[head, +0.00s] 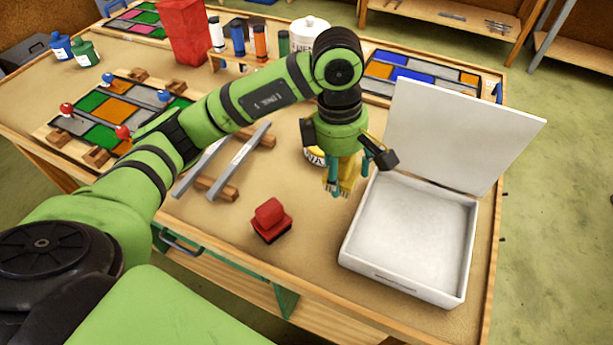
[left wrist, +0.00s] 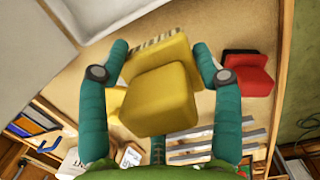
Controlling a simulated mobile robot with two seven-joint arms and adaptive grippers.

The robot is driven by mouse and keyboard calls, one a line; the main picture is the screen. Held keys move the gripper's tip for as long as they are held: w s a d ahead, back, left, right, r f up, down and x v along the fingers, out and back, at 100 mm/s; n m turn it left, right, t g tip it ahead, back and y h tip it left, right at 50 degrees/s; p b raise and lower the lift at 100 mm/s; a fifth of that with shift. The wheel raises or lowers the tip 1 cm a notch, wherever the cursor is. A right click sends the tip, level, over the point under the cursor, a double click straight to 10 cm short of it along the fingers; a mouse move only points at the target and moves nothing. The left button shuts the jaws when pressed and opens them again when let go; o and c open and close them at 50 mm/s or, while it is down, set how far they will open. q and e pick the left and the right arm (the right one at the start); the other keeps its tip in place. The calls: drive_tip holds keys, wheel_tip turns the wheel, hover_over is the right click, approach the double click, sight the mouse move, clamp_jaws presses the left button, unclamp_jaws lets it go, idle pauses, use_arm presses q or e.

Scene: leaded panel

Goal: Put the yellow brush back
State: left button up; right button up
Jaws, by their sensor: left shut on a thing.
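The yellow brush (head: 349,172) is between the fingers of my left gripper (head: 344,188), which is shut on it. In the left wrist view the brush (left wrist: 160,98) shows as a yellow block with a pale bristle edge, between the teal fingers (left wrist: 161,60). It is held over the table, just left of the open white box (head: 408,235). Whether its underside touches the table cannot be told. A red brush (head: 270,218) rests on the table to the left; it also shows in the left wrist view (left wrist: 246,74). My right gripper is not in view.
The box's raised white lid (head: 460,135) stands at its back; its inside looks empty. A tin (head: 315,156) with a lettered label is partly hidden behind my gripper. Grey lead strips (head: 240,160) lie on wooden blocks at left. Table is clear around the red brush.

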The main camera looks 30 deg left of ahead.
use_arm(q)
drive_tip(key=p, duration=0.2)
hover_over(308, 187)
drive_tip(key=f, duration=0.5)
drive_tip(key=shift+a+f, duration=0.1)
drive_tip(key=shift+a, duration=0.2)
wheel_tip(308, 187, down, 3)
drive_tip(key=shift+f+p, duration=0.1)
drive_tip(key=shift+p, duration=0.6)
drive_tip(key=shift+f, duration=0.4)
drive_tip(key=shift+f, duration=0.1)
drive_tip(key=o, duration=1)
